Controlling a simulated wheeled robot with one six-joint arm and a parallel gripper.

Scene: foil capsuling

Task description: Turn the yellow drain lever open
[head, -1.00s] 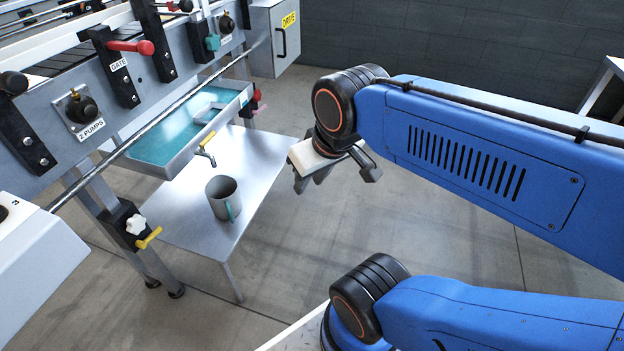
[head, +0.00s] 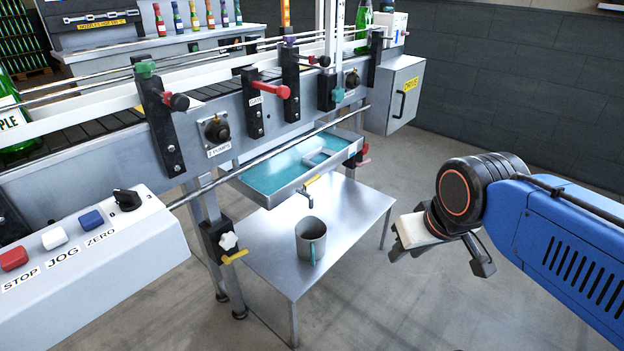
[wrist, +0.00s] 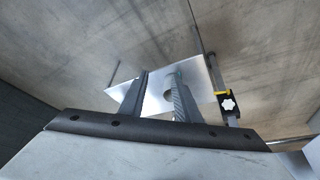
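The drain tap (head: 309,193) hangs from the front of the teal-lined drip tray (head: 262,190); its small yellow lever (head: 313,180) sits on top. A grey mug (head: 311,240) with a teal handle stands upright on the metal table below, close under the tap. My gripper (wrist: 159,76) is open and empty in the wrist view, its two fingers apart. In the head view my gripper's pale body is right of the table, well apart from the lever; its fingertips do not show clearly there. I cannot make out the drain lever in the wrist view.
A second yellow handle (head: 236,257), beside a white star knob, is on the conveyor leg. The metal table (head: 345,215) stands under the tray. A long rail (head: 265,157) runs along the conveyor above. A control box (head: 95,250) juts out at left. Floor right of the table is clear.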

